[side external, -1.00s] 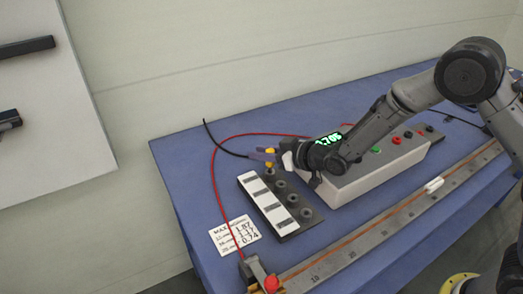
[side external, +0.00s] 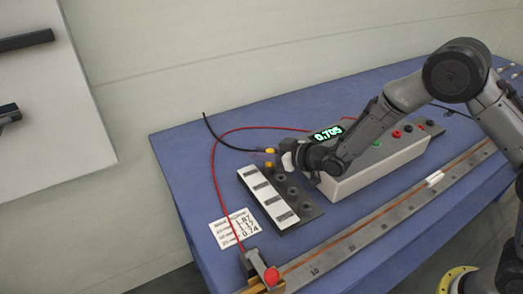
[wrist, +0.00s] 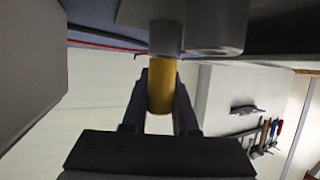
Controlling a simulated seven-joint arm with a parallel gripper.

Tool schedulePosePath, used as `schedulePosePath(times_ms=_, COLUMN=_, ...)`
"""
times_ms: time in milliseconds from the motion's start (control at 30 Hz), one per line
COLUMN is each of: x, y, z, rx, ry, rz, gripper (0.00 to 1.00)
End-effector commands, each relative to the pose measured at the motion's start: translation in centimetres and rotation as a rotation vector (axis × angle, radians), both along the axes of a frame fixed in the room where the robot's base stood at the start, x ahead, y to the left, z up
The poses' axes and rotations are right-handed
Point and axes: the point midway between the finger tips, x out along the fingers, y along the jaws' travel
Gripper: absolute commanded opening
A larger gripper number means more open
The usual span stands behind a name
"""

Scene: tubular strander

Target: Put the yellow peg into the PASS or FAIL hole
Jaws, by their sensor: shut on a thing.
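My gripper (side external: 278,159) is shut on the yellow peg (wrist: 161,92), which stands between its two fingers in the wrist view. In that view the peg's far end meets a grey round socket (wrist: 165,38), in line with it; I cannot tell how deep it sits. A second grey socket (wrist: 215,35) is beside it. In the side view my gripper is at the far end of the dark socket board (side external: 311,212), which has several round sockets and a white label strip (side external: 267,197). The label words are too small to read.
The meter box (side external: 375,169), its green display (side external: 327,133) reading 0.705, stands right of the board. A black cable (side external: 228,146) and red cable (side external: 213,180) lie behind. A limits card (side external: 234,229) lies left. A long ruler rail (side external: 375,225) runs along the front.

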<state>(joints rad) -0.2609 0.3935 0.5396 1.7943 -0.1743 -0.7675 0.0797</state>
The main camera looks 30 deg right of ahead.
Motion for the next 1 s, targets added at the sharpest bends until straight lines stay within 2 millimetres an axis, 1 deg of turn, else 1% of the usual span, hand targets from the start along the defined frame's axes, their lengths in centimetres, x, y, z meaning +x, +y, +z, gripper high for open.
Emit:
schedulePosePath(times_ms=33, x=0.0, y=0.0, z=0.0, rx=0.000, ry=-0.001, rz=0.000, gripper=0.32)
schedulePosePath(times_ms=200, x=0.0, y=0.0, z=0.0, rx=0.000, ry=0.000, rz=0.000, gripper=0.62)
schedulePosePath(times_ms=467, x=0.0, y=0.0, z=0.0, rx=0.000, ry=0.001, rz=0.000, gripper=0.62)
schedulePosePath(times_ms=567, x=0.0, y=0.0, z=0.4, rx=0.000, ry=-0.001, rz=0.000, gripper=0.62)
schedulePosePath(times_ms=667, x=0.0, y=0.0, z=1.4, rx=0.000, ry=-0.002, rz=0.000, gripper=0.62)
schedulePosePath(times_ms=767, x=0.0, y=0.1, z=3.3, rx=0.002, ry=-0.006, rz=0.001, gripper=0.62)
schedulePosePath(times_ms=1000, x=-2.8, y=-0.9, z=6.7, rx=0.000, ry=-0.003, rz=0.000, gripper=0.62)
